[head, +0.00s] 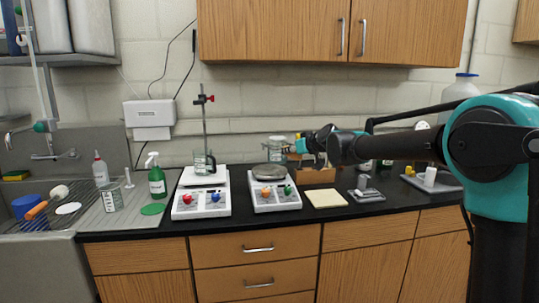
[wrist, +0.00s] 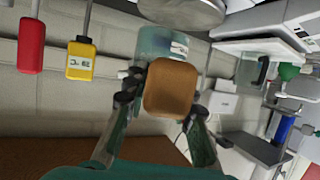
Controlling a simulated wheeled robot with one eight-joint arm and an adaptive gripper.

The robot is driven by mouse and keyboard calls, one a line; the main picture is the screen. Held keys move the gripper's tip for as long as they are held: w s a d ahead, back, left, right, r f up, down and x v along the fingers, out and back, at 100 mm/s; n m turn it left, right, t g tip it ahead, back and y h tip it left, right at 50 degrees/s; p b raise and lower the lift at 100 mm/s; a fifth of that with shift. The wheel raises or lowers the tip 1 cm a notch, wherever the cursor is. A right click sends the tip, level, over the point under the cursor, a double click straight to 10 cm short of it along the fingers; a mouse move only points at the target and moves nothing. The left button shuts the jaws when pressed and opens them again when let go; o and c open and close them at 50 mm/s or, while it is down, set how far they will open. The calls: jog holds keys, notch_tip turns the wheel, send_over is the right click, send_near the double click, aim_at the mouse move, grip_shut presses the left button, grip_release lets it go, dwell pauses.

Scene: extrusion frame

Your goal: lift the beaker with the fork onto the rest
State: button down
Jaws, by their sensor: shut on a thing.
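My gripper (head: 318,143) is shut on the fork's wooden handle (wrist: 172,88), which fills the space between the fingers in the wrist view. In the head view, the handle (head: 301,146) points left from the fingers. A clear glass beaker (head: 277,150) stands upright at the fork's far end, over the right hotplate's round plate (head: 269,172). The beaker also shows beyond the handle in the wrist view (wrist: 160,42). The prongs are hidden, and I cannot tell whether the beaker is clear of the plate. A wooden block (head: 315,177), perhaps the rest, sits below my gripper.
A left hotplate (head: 201,204) holds another beaker (head: 204,163) beside a clamp stand (head: 205,115). A cream pad (head: 325,198) and a small scale (head: 366,195) lie to the right. A green spray bottle (head: 156,180) stands left. Cabinets (head: 290,30) hang above.

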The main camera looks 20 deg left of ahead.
jog(key=d, duration=2.1)
jog(key=shift+s+d, duration=0.15)
dwell(1.8)
dwell(0.6)
jog(key=shift+f, duration=6.1)
